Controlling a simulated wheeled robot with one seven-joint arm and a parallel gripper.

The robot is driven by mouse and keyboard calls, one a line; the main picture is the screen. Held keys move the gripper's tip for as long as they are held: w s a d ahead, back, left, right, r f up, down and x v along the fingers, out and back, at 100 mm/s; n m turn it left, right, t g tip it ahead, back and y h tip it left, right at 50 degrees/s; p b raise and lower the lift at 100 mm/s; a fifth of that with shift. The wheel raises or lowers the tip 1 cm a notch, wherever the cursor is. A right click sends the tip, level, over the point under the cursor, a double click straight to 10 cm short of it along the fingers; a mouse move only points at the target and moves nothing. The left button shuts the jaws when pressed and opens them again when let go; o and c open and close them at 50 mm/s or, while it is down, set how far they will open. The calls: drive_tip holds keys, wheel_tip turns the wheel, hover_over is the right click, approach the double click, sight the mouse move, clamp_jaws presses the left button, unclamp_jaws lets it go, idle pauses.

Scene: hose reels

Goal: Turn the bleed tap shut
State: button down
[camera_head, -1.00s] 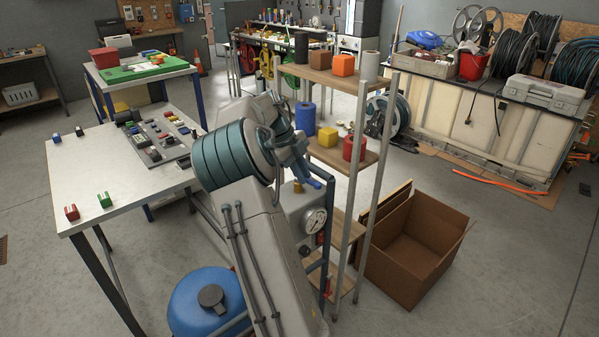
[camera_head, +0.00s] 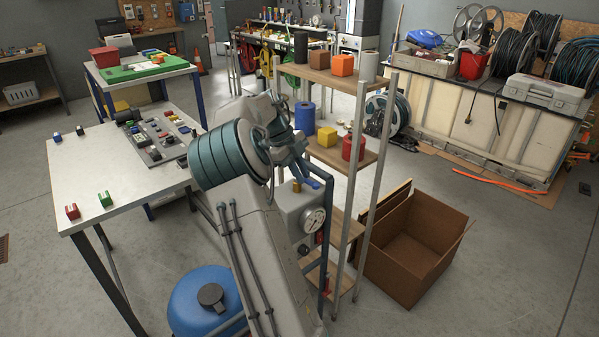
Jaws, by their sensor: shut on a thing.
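The bleed tap is on the grey unit (camera_head: 290,222) with the round pressure gauge (camera_head: 314,219). A brass fitting (camera_head: 297,186) stands on top of this unit, and a blue lever-like piece (camera_head: 313,183) shows just beside it. My gripper (camera_head: 304,171) reaches down to this spot from above and is shut on the tap. My own wrist and forearm cover much of the grip, so the fingertips and the exact angle of the tap are hard to make out.
A shelf rack (camera_head: 361,200) with coloured blocks and cylinders stands close on the right of my gripper. A blue tank (camera_head: 205,290) is below left. A white table (camera_head: 105,180) is on the left. An open cardboard box (camera_head: 415,255) sits on the floor at right.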

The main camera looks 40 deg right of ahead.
drive_tip(key=shift+a+f, duration=0.3)
idle(1.6)
drive_tip(key=c, duration=1.4)
unclamp_jaws()
drive_tip(key=shift+a+r, duration=0.1)
drive_tip(key=shift+a, duration=0.05)
drive_tip(key=shift+d+r, duration=0.25)
drive_tip(key=shift+d, duration=0.05)
drive_tip(key=p+v, duration=0.2)
drive_tip(key=v, duration=1.1)
drive_tip(key=shift+r, duration=0.25)
drive_tip(key=shift+w+a, duration=0.1)
